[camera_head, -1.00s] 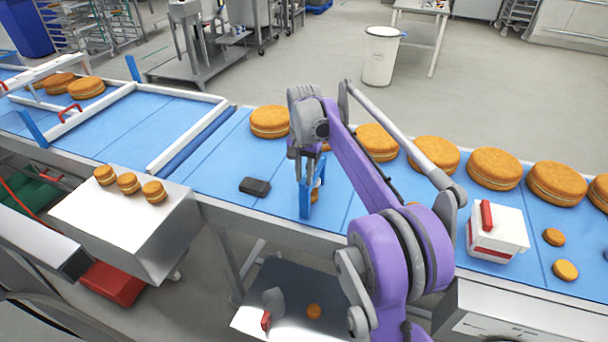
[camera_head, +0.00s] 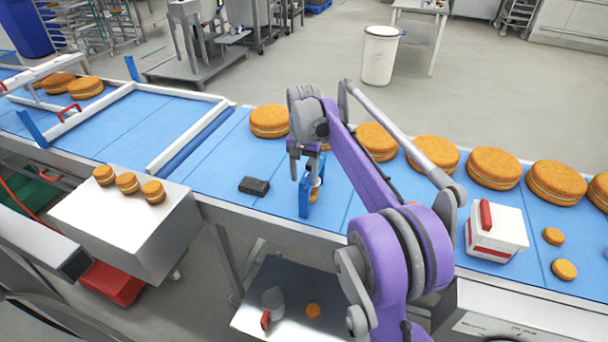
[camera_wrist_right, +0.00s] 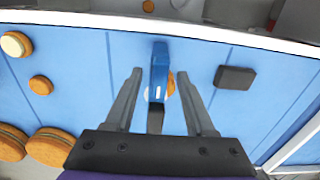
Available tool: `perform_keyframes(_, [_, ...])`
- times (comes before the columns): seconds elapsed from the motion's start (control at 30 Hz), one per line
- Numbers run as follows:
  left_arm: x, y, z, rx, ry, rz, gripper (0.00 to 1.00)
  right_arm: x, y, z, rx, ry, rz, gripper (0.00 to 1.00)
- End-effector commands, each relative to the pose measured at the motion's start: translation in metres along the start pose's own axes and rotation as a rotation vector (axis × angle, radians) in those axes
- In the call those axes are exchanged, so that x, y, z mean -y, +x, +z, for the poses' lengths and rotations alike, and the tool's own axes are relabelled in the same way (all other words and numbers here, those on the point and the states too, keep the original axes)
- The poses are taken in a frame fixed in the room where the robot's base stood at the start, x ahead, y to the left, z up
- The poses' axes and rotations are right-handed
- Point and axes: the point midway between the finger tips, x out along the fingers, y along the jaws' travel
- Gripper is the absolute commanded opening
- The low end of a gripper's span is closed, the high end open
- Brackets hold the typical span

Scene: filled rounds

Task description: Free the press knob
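My right gripper (camera_head: 303,170) is over the blue belt, fingers pointing down; its arm comes in from the lower right. In the right wrist view the gripper (camera_wrist_right: 160,75) is open, with its two fingers apart on either side of an upright blue part (camera_wrist_right: 160,65). A dark piece (camera_wrist_right: 155,120) shows at the blue part's near end. A small filled round (camera_wrist_right: 170,84) shows partly behind it. In the head view the blue part (camera_head: 304,200) stands on the belt below the gripper. I cannot tell which piece is the press knob. My left gripper is not in view.
A black block (camera_head: 254,186) lies on the belt left of the gripper. Large rounds (camera_head: 495,168) line the far edge. A white box with a red handle (camera_head: 508,236) stands at the right. Small rounds (camera_head: 128,183) sit on a metal box at the left.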

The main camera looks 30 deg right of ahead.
Motion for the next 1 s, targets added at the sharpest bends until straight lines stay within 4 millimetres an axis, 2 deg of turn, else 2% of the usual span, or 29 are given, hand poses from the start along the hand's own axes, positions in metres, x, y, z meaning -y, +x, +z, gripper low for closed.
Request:
perform_keyframes(0.27, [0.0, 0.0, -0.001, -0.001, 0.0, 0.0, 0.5, 0.0, -0.005, 0.0, 0.0, 0.001, 0.0, 0.55])
perform_keyframes(0.37, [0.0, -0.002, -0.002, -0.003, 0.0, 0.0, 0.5, 0.0, -0.019, 0.0, 0.0, 0.001, 0.0, 0.55])
perform_keyframes(0.7, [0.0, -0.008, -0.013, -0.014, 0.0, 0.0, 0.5, 0.0, -0.087, 0.0, 0.0, 0.001, -0.001, 0.55])
perform_keyframes(0.83, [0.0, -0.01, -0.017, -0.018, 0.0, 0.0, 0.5, 0.0, -0.102, -0.001, 0.0, 0.0, -0.001, 0.55])
perform_keyframes(1.0, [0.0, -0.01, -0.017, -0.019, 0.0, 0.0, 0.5, 0.0, -0.108, 0.0, 0.0, 0.0, 0.0, 0.55])
